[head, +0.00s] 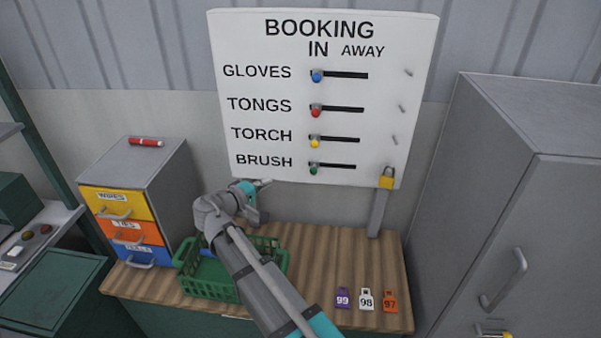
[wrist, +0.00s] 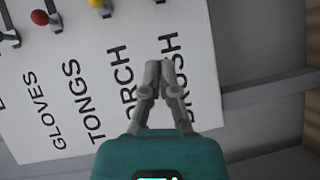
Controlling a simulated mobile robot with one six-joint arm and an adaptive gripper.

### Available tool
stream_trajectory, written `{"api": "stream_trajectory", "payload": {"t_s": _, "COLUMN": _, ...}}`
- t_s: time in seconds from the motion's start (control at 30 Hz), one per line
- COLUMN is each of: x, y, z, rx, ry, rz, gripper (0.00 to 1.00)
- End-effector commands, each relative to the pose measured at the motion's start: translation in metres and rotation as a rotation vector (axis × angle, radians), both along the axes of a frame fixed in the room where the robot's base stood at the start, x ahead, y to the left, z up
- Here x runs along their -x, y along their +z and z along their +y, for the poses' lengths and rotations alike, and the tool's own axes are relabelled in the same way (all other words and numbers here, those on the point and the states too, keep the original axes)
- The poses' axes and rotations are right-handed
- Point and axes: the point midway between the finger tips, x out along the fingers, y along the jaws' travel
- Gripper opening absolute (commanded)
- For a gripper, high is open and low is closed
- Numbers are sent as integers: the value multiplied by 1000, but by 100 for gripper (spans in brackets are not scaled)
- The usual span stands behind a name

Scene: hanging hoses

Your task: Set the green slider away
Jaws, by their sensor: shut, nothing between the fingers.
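The green slider knob (head: 313,169) sits at the left, IN end of its slot in the BRUSH row, the lowest row of the white booking board (head: 420,50). The slot runs right from the knob toward the AWAY side. My gripper (head: 268,182) is shut and empty, below and left of the green knob, near the board's lower edge. In the wrist view my gripper (wrist: 165,64) shows closed fingertips in front of the TORCH and BRUSH lettering. The green knob is not visible in the wrist view.
Blue (head: 316,76), red (head: 316,111) and yellow (head: 314,143) knobs also sit at their left ends above. A yellow padlock (head: 386,178) hangs at the board's lower right. A green basket (head: 210,287) stands on the wooden bench (head: 320,250). Tags lie at right.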

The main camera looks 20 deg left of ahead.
Motion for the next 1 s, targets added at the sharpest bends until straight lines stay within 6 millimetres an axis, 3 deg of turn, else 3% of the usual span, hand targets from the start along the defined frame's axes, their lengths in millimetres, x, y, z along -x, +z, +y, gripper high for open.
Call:
{"api": "stream_trajectory", "payload": {"t_s": 0.37, "x": -15, "y": -3, "z": -5, "rx": 0, "ry": -2, "rz": 1, "gripper": 0}}
{"api": "stream_trajectory", "payload": {"t_s": 1.0, "x": -96, "y": -16, "z": -38, "rx": 0, "ry": -1, "rz": 1, "gripper": 0}}
